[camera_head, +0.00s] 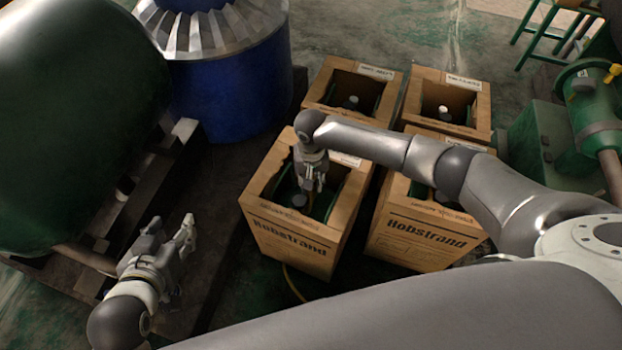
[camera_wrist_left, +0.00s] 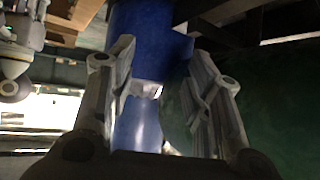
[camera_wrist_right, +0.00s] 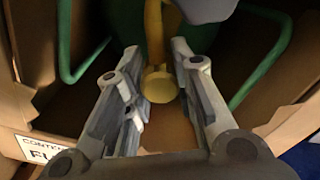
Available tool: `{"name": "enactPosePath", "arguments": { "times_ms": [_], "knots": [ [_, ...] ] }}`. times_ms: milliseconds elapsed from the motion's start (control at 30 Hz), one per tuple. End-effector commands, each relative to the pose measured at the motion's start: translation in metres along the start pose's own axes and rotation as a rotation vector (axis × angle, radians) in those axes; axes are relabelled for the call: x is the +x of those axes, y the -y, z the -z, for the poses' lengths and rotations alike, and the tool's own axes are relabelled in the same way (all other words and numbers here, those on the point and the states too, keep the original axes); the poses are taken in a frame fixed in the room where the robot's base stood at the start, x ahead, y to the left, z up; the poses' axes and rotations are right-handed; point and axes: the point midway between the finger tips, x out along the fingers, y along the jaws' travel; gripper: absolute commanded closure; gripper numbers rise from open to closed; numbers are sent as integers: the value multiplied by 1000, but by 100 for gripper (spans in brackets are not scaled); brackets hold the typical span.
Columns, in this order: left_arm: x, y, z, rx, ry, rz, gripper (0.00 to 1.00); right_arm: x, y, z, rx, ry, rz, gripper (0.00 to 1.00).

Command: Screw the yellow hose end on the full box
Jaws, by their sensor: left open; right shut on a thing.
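The full box (camera_head: 291,246) is the front left one of the open cartons; its label (camera_wrist_right: 45,150) in the right wrist view is partly cut off but begins "FU". My right gripper (camera_head: 310,196) reaches down into this box. In the right wrist view, the yellow hose end (camera_wrist_right: 160,85) sits between the fingers of my right gripper (camera_wrist_right: 155,62), which is shut on it. A grey part (camera_wrist_right: 205,8) and green handle bars (camera_wrist_right: 263,68) show just beyond. I cannot tell whether the hose end is threaded on. My left gripper (camera_head: 173,229) is open and empty, left of the box.
Three more open cartons stand close by: front right (camera_head: 412,236), back left (camera_head: 390,84) and back right (camera_head: 478,103). A blue drum (camera_head: 235,90) stands behind, and a large green tank (camera_head: 75,120) is at the left. The hose (camera_head: 292,284) runs along the floor before the box.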

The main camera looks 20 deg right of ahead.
Motion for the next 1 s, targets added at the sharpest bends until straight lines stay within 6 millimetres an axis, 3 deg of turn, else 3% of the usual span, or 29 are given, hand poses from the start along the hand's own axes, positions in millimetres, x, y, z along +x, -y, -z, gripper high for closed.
{"name": "enactPosePath", "arguments": {
  "times_ms": [1000],
  "knots": [
    [-8,4,-29,-2,146,8,54,0,0,0,0,0,0,99]
  ]
}}
